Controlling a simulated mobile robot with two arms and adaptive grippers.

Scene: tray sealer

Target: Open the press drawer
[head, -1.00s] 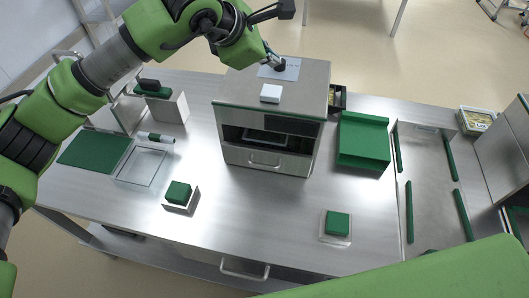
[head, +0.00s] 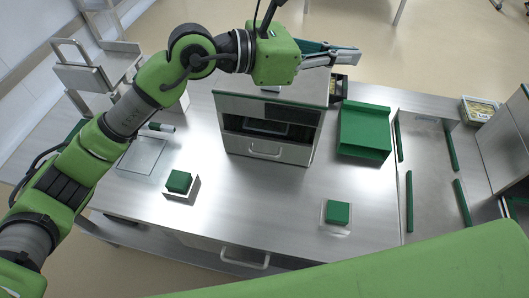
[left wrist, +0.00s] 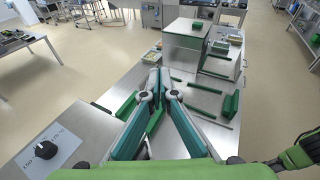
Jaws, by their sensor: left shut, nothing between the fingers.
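The press (head: 222,103) is a steel box on the bench. Its drawer front (head: 290,154) has a bar handle (head: 264,152) and looks flush with the box; above it a dark opening shows something tray-like inside. My left gripper (head: 352,55) is above the press's back right corner, pointing right, away from the drawer handle. Its fingers also show in the left wrist view (left wrist: 160,76), meeting at the tips with nothing between them. My left arm hides much of the press top. The left wrist view shows a black knob (left wrist: 43,149) on a label. My right gripper is out of view.
A green bin (head: 364,132) stands right of the press. Small green blocks sit in front left (head: 179,181) and front right (head: 338,212). The bench before the drawer is clear. A conveyor-like bed with green rails (head: 409,200) lies farther right.

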